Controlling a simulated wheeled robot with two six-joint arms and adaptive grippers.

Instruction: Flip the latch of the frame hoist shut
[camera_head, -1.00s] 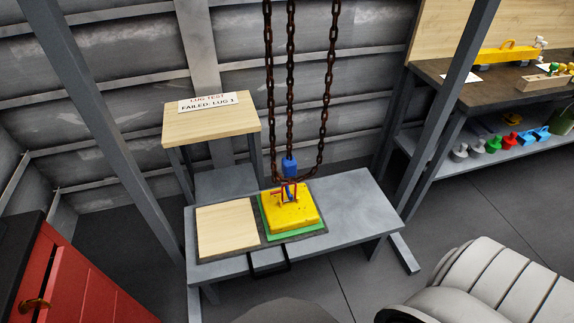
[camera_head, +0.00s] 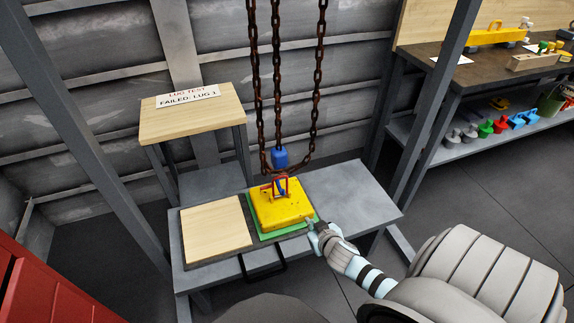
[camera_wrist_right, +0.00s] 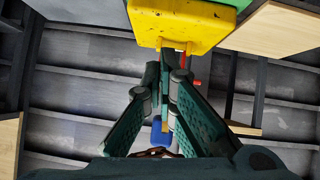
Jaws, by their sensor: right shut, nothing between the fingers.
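The frame hoist's rusty chains (camera_head: 277,80) hang over the grey bench, with a blue block (camera_head: 280,157) low on the middle chain. Below it, a red latch piece (camera_head: 280,187) stands on top of a yellow block (camera_head: 282,206). Whether the latch is open or shut is too small to tell. My right gripper (camera_head: 312,226) is beside the block's right front corner, shut and empty. In the right wrist view its dark green fingers (camera_wrist_right: 165,75) point at the yellow block (camera_wrist_right: 180,22); the blue block (camera_wrist_right: 160,134) shows between them. My left gripper is not in view.
The yellow block sits on a green pad (camera_head: 260,234) beside a bare wooden board (camera_head: 213,230). A wooden stand (camera_head: 192,122) with a "LUG TEST FAILED: LUG 1" sign is behind. Grey posts (camera_head: 440,85) flank the bench (camera_head: 355,200), whose right part is clear. A red cabinet (camera_head: 45,290) is at left.

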